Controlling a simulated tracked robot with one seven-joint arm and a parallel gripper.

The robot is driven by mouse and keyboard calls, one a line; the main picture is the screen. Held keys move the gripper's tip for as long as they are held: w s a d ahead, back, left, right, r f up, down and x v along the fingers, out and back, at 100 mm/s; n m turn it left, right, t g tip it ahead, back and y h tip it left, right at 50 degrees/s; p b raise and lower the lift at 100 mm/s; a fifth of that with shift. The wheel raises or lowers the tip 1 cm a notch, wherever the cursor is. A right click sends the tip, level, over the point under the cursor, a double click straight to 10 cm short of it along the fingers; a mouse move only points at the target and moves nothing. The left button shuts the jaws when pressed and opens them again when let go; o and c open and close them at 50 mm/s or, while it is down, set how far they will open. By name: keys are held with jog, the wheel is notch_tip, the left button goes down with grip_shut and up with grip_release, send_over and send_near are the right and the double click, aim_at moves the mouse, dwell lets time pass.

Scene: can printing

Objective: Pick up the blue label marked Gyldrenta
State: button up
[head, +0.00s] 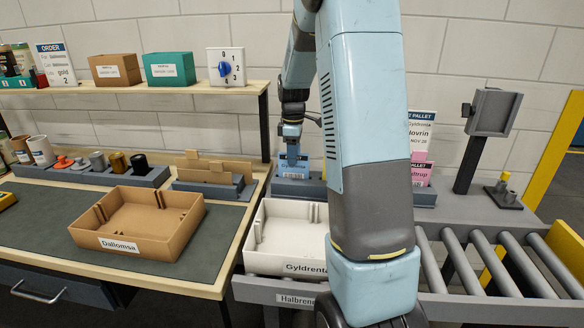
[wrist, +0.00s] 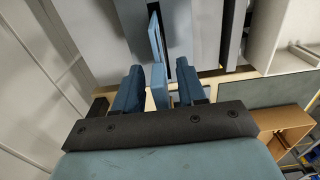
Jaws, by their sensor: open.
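A blue label (head: 292,171) stands upright in a grey holder behind the white tray; its print is too small to read. My gripper (head: 292,148) is right above this label, pointing down, partly hidden by its own arm. In the wrist view my gripper (wrist: 157,78) is open, with a dark blue finger on each side. A thin blue label (wrist: 157,40) shows nearly edge-on just beyond the fingertips, in line with the gap. A lighter blue piece lies between the fingers; I cannot tell whether it is part of the label. No grip on the label shows.
The white tray (head: 262,262) marked Gyldrenta stands in front of the holder. A brown tray (head: 150,250) marked Dallomsa is on the left bench. Pink labels (head: 421,172) and a white pallet sign (head: 422,128) stand right of my arm. Rollers (head: 490,262) lie at right.

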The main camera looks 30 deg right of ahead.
jog(key=shift+f, duration=0.1)
grip_shut()
dwell(0.3)
